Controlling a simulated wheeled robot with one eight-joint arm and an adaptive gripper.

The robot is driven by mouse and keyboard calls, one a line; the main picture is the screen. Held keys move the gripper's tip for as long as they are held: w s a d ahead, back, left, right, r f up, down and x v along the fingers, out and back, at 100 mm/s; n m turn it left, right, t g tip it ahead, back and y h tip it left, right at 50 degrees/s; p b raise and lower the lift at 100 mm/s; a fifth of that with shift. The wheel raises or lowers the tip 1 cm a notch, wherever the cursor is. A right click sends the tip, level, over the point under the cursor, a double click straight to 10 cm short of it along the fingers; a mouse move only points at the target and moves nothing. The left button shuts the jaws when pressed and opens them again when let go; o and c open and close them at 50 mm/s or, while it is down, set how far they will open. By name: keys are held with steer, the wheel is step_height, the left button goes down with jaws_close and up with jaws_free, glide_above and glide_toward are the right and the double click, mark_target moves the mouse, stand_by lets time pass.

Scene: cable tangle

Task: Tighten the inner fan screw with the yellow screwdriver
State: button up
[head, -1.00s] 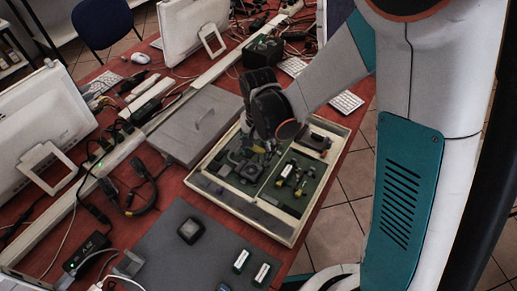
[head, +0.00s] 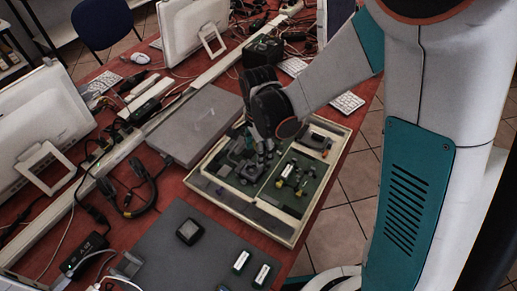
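My gripper (head: 264,153) points down over the shallow tray (head: 212,194) of electronics, near its middle. The black fan (head: 249,172) sits on the green board just left of and below the fingertips. The inner fan screw is too small to make out. A small tool-like thing with yellow parts (head: 290,168) lies on the board to the right of the gripper; I cannot tell whether it is the yellow screwdriver. The fingers are small and dark, so whether they are open or hold anything cannot be seen.
A grey closed case (head: 194,125) lies left of the tray. A dark mat (head: 185,262) in front bears a black square device (head: 189,231) and small labelled boxes (head: 262,274). Cables and headphones (head: 138,190) lie to the left. Monitors stand behind.

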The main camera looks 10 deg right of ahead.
steer(key=m, duration=0.5)
steer(key=shift+m+b, duration=0.3)
steer(key=shift+b, duration=0.05)
steer(key=m, duration=0.5)
steer(key=shift+m+b, duration=0.3)
steer(key=shift+r+p, duration=2.55)
steer(key=shift+r, duration=0.95)
